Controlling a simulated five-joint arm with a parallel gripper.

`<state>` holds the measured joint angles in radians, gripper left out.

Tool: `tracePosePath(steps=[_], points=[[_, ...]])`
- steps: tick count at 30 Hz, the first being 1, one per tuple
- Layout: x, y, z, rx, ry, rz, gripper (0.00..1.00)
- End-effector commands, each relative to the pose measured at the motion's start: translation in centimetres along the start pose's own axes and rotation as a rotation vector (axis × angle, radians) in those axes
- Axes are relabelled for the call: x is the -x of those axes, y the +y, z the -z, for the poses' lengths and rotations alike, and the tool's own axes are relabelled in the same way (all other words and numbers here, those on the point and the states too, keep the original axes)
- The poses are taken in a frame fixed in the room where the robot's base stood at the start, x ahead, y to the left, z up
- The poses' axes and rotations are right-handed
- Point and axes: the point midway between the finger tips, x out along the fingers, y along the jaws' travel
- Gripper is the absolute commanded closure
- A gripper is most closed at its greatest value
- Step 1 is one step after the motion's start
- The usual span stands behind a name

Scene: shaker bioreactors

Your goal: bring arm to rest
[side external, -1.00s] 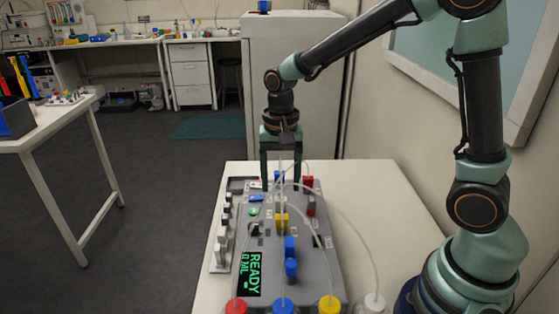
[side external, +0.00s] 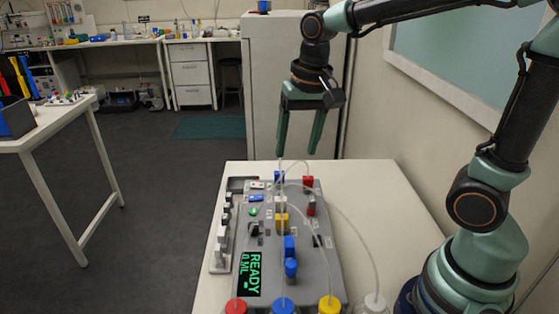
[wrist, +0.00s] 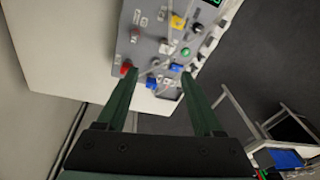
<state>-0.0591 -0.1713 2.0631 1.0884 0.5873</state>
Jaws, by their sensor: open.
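My gripper (side external: 298,148) is open and empty in the side external view, raised above the far end of the bioreactor unit and pointing down. Its two green fingers are apart with nothing between them. In the wrist view my gripper (wrist: 163,78) also shows spread fingers, with the unit's end beyond their tips. The grey bioreactor unit (side external: 262,240) lies on the white table, with blue, yellow and red blocks on top and a green READY display (side external: 253,273). It also shows in the wrist view (wrist: 150,47).
The white table (side external: 400,230) has free room right of the unit. Thin tubes arch over the unit to red, blue, yellow and white caps at the front. A wall (side external: 425,135) stands to the right, a tall pale cabinet (side external: 270,80) behind. Another white table (side external: 50,130) is at left.

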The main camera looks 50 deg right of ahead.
Motion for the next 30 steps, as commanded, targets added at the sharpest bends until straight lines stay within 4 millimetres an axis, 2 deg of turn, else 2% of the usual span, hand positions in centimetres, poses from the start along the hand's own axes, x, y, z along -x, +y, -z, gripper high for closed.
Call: tracePosePath(steps=[6, 13, 18, 30], points=[[1.9, 2.6, -2.1, 0.251, 0.154, 0.065, 0.32], [2.3, 4.3, -3.7, 0.458, 0.284, 0.081, 0.32], [2.2, 4.8, -4.1, 0.520, 0.324, 0.079, 0.32], [2.2, 4.8, -4.2, 0.527, 0.325, 0.078, 0.32]])
